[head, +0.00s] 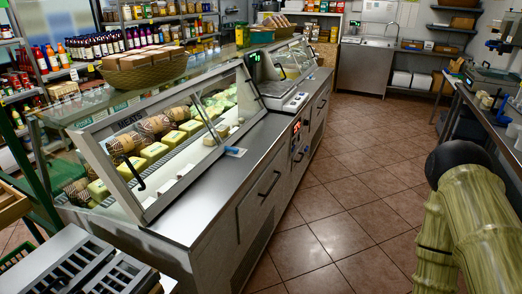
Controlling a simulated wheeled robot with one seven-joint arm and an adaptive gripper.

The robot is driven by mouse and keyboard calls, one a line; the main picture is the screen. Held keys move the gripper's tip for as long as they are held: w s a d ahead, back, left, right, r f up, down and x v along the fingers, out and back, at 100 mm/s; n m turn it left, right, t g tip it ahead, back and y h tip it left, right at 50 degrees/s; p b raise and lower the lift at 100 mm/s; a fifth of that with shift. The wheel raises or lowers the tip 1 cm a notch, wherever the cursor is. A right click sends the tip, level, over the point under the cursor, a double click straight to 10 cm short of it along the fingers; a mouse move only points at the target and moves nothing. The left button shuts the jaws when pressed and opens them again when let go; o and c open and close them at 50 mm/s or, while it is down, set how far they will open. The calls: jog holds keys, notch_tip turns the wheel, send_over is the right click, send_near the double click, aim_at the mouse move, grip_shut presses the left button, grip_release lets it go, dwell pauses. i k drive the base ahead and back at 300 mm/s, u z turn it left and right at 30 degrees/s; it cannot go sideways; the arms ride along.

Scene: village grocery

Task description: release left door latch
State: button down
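A glass-fronted refrigerated display counter (190,226) runs from the lower left toward the back right. A tilted, steel-framed glass panel (172,185) covers its near left section, with yellow blocks and brown rolls behind it. A black curved handle or latch (133,172) sits on the left of this glass. A second black bar (207,125) sits farther right. I cannot tell which is the left door latch, or whether either is fastened. A small blue-and-white item (235,151) lies at the counter's ledge. My gripper is not in view.
A scale with a screen (280,90) stands on the counter. Handled steel drawers (264,190) line its front. Grey slatted objects (82,270) fill the lower left. The tiled aisle (340,200) is clear. A worktop (490,110) with equipment stands at right, a sink (374,42) at back.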

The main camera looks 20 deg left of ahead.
aim_at(236, 150)
jog(key=z, duration=0.05)
jog(key=i, duration=0.85)
jog(key=u, duration=1.75)
